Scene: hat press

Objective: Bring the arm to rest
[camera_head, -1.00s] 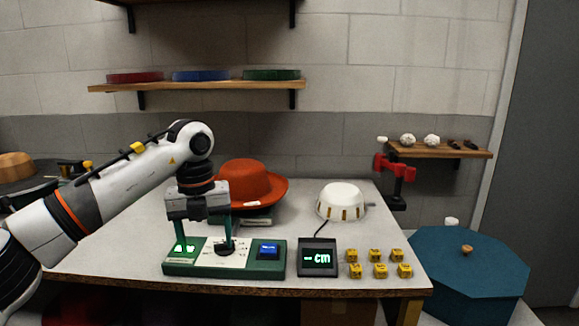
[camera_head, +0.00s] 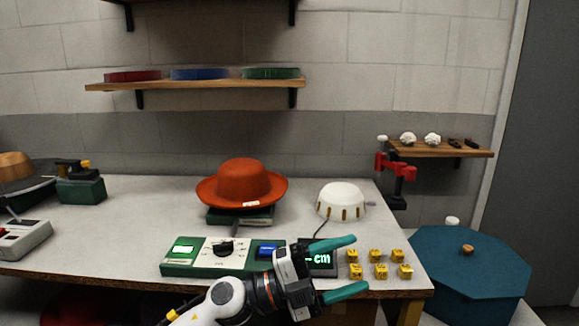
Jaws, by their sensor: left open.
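My left arm reaches in from the bottom of the head view, and its gripper (camera_head: 345,266) is open and empty. Its two teal fingers point right, spread apart above and below the dark display (camera_head: 322,262), and partly cover it. The green control panel (camera_head: 190,262) with a black knob (camera_head: 223,248) lies just left of the gripper; the wrist hides part of its front right side. The gripper appears to be near the table's front edge; whether it touches the display cannot be told. My right gripper is not in view.
An orange hat (camera_head: 241,183) sits on a dark stand at the table's back. A white dome (camera_head: 341,200) and several yellow blocks (camera_head: 375,256) are at right. A teal octagonal box (camera_head: 470,270) stands right of the table (camera_head: 120,220). The table's middle left is clear.

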